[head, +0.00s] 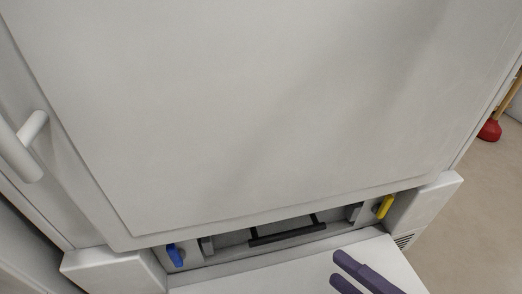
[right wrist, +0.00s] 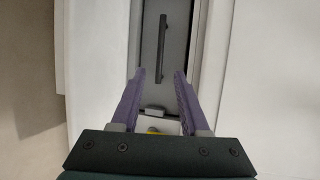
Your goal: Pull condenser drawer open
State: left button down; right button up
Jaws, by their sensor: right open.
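The condenser drawer (head: 233,238) is a grey panel low in the white machine, inside an opening at the base. Its black bar handle (head: 287,234) runs across its front. In the right wrist view the grey drawer front (right wrist: 177,42) and the black handle (right wrist: 161,48) stand beyond the fingertips. My right gripper (head: 352,272) has purple fingers and is in front of and below the handle, apart from it. In the right wrist view the gripper (right wrist: 160,74) is open and empty. My left gripper is not in view.
A blue lever (head: 175,256) and a yellow lever (head: 385,206) flank the drawer. A white flap (head: 290,268) lies open below it. A large white door (head: 260,100) with a side handle (head: 22,150) stands above. A red plunger (head: 490,130) stands at right on the floor.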

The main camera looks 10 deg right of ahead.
aim_at(295, 235)
jog(key=b+x, duration=0.5)
jog(key=x, duration=0.3)
jog(key=shift+w+a+f, duration=0.15)
jog(key=shift+a+f, duration=0.05)
jog(key=shift+w+a, duration=0.15)
jog(key=shift+w, duration=0.2)
jog(key=shift+c, duration=0.2)
jog(key=c, duration=0.4)
grip_shut()
jog(key=shift+r, duration=0.1)
